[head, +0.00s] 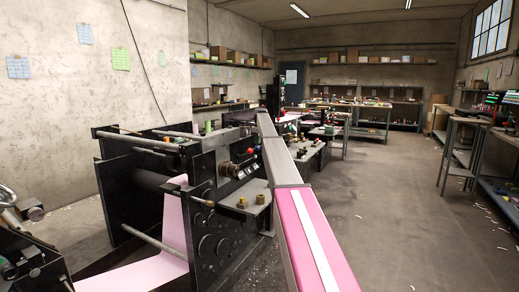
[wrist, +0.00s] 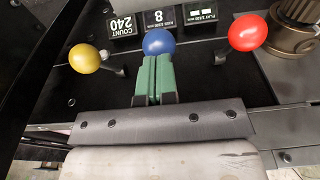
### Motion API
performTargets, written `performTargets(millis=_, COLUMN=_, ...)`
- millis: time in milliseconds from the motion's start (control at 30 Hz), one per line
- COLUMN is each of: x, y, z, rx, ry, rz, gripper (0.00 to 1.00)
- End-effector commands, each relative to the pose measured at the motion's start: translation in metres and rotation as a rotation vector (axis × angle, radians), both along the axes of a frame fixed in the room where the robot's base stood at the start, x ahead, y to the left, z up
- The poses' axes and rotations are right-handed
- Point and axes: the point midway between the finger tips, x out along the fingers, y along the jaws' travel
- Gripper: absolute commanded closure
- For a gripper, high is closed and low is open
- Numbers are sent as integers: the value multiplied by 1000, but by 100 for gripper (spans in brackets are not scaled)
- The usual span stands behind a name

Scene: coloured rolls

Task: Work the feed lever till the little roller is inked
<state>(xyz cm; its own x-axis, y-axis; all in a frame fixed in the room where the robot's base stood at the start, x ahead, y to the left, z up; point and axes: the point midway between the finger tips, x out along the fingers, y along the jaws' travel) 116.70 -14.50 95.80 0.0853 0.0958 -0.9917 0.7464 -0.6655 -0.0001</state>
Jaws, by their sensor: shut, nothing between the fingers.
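In the wrist view, three ball-topped levers stand in a row on a black panel: a yellow ball (wrist: 85,58), a blue ball (wrist: 158,42) and a red ball (wrist: 247,32). My gripper (wrist: 156,58) is shut and empty, its green fingertips at the near edge of the blue ball. I cannot tell whether they touch it. No label shows which lever is the feed lever. In the head view, the black press (head: 230,205) stands at left of centre with a red knob (head: 250,151) on its side. I cannot make out the little roller's inking or my gripper there.
Small displays, upside down in the wrist view, sit behind the balls; one counter (wrist: 122,24) reads 240. A pink web (head: 175,225) runs through the press. Benches (head: 350,105) stand at the back. The floor on the right (head: 410,220) is mostly clear.

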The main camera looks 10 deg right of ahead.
Motion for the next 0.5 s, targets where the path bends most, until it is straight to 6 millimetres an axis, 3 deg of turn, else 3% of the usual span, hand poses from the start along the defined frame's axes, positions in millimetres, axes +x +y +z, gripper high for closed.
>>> performTargets(millis=500, x=-2, y=-1, z=-15, rx=1, ry=-1, rz=0, gripper=100)
